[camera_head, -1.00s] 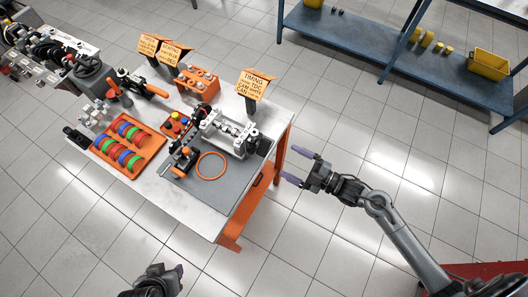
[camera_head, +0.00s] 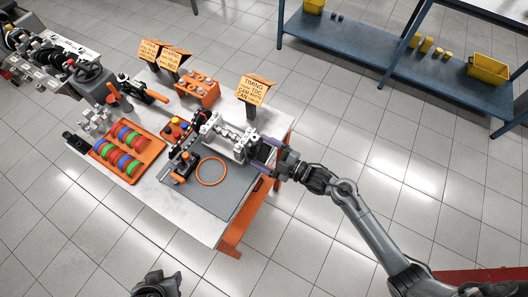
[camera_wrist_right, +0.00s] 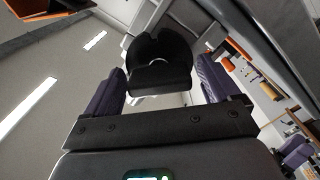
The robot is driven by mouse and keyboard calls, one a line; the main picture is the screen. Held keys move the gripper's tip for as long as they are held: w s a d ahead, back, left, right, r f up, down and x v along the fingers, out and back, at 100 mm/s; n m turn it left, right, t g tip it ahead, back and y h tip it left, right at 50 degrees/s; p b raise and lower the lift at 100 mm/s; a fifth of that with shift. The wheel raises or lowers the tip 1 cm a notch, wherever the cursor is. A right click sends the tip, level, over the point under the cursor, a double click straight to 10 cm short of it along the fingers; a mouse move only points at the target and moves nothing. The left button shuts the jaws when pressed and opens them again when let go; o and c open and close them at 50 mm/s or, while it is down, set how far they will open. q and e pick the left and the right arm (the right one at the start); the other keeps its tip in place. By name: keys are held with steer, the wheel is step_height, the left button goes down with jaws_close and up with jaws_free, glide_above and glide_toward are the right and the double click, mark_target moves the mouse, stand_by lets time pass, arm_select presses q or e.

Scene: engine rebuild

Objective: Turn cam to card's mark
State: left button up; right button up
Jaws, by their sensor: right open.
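The timing card (camera_head: 257,90) stands at the table's back right; I read "TIMING", "TDC" and "CAM" on it, but not all its text. The cam assembly (camera_head: 225,136), a pale fixture with a shaft, stands on the grey mat. At its right end is a dark round part (camera_head: 257,152). My right gripper (camera_head: 264,156) is open, its purple fingers around that end. In the right wrist view, a black notched disc (camera_wrist_right: 160,62) shows between the open fingers. I cannot tell whether they touch it. My left gripper (camera_head: 160,284) is at the bottom edge, its fingers unclear.
An orange ring (camera_head: 211,171) lies on the grey mat (camera_head: 228,196). An orange tray (camera_head: 151,150) of coloured rings is at the left. Two more cards (camera_head: 172,58) and an orange block (camera_head: 199,88) stand behind.

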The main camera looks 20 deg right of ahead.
steer(key=c, duration=0.8)
steer(key=shift+o, duration=0.2)
steer(key=shift+r+m+p, duration=0.15)
steer(key=shift+m+p, duration=0.75)
steer(key=shift+p, duration=0.05)
steer(key=shift+m+p, duration=0.95)
steer(key=shift+m, duration=0.25)
steer(key=m+p, duration=0.2)
steer(key=shift+w+d+m, duration=0.1)
steer(key=shift+m, duration=0.3)
steer(key=shift+m+p, duration=0.4)
steer(key=shift+m, duration=0.4)
steer(key=o, duration=0.8)
steer(key=shift+c, duration=0.2)
